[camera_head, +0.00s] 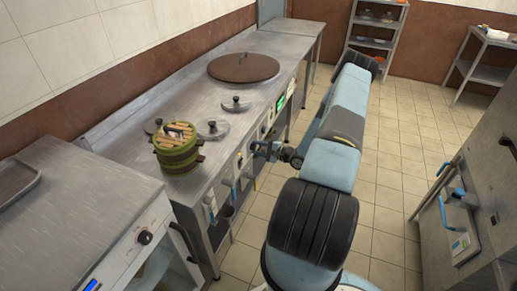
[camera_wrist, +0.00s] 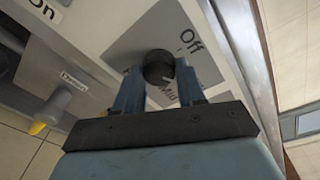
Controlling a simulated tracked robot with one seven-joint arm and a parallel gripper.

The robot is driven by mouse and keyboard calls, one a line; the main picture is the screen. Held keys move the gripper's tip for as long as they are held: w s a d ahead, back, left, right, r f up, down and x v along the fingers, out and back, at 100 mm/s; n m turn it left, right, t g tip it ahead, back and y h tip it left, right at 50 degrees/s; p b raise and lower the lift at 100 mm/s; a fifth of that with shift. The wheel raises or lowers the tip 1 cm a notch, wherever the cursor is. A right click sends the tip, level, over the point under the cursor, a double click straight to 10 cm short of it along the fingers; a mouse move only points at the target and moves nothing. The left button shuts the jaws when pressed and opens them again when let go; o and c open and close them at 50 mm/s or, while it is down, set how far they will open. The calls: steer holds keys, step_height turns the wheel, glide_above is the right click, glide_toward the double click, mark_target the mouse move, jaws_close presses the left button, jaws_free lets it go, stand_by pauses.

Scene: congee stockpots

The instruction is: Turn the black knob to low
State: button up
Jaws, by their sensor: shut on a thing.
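The black knob (camera_wrist: 158,66) is in the wrist view, on a grey label plate with "Off" up and to its right and "Mid" just below it. Its other markings are covered or too small to read. My gripper (camera_wrist: 159,76) has one finger on each side of the knob and is shut on it. In the head view my gripper (camera_head: 262,150) is at the front panel of the long steel counter (camera_head: 215,115); the gripped knob cannot be made out there.
In the wrist view, a small tap with a yellow tip (camera_wrist: 40,127) sticks out at the left. In the head view, green steamer baskets (camera_head: 178,160), loose lids and a large brown lid (camera_head: 243,67) are on the counter. Tiled floor (camera_head: 400,135) is free to the right.

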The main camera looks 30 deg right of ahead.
steer(key=shift+f, duration=0.15)
stand_by(0.4)
steer(key=o, duration=1)
steer(key=shift+o, duration=0.2)
steer(key=v, duration=1.3)
steer(key=shift+s+d, duration=0.25)
steer(key=shift+s, duration=0.1)
